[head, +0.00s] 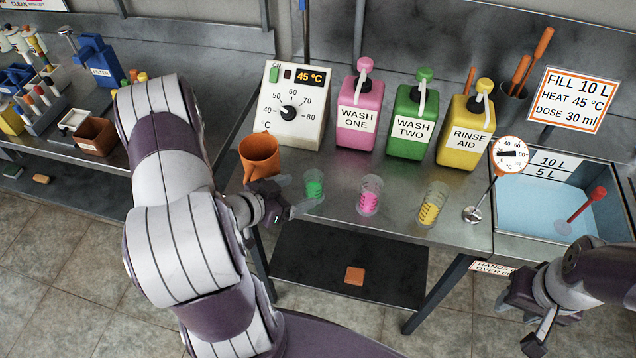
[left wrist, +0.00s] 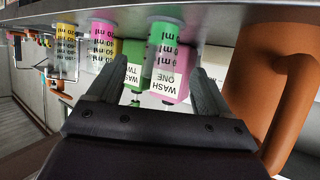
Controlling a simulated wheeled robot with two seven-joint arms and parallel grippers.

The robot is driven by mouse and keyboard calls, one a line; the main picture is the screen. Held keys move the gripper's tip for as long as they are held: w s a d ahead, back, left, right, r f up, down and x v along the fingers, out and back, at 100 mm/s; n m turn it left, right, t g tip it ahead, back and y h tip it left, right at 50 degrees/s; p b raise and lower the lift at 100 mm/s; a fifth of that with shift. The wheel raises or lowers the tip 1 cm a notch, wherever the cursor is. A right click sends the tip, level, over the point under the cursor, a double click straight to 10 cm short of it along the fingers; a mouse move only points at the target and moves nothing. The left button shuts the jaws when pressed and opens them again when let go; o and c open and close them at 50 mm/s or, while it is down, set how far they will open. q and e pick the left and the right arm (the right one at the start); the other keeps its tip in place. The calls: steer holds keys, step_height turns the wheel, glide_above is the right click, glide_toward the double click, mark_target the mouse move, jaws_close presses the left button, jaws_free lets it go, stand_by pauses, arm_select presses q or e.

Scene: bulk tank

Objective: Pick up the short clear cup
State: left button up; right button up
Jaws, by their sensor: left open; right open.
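Three clear measuring cups stand on the steel bench in the head view. The leftmost one, with green liquid (head: 314,186), looks shortest; it also shows in the left wrist view (left wrist: 165,38). The pink-filled cup (head: 370,196) and yellow-filled cup (head: 433,205) stand further right. My left gripper (head: 297,196) is open, just left of the green-filled cup. In the left wrist view its two fingers (left wrist: 152,78) are spread, with that cup beyond and between them; I see no grip on it. My right gripper (head: 533,328) is open and empty at the lower right, away from the cups.
An orange mug (head: 259,155) stands close behind my left gripper. A temperature dial box (head: 292,105) and pink (head: 360,107), green (head: 411,122) and yellow (head: 465,133) bottles stand behind the cups. A thermometer (head: 509,154) and water basin (head: 560,178) are at right.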

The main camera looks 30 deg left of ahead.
mark_target(319, 183)
arm_select(q)
steer(key=x, duration=0.8)
steer(key=shift+w+f, duration=0.1)
steer(key=shift+w, duration=0.2)
steer(key=c, duration=1.1)
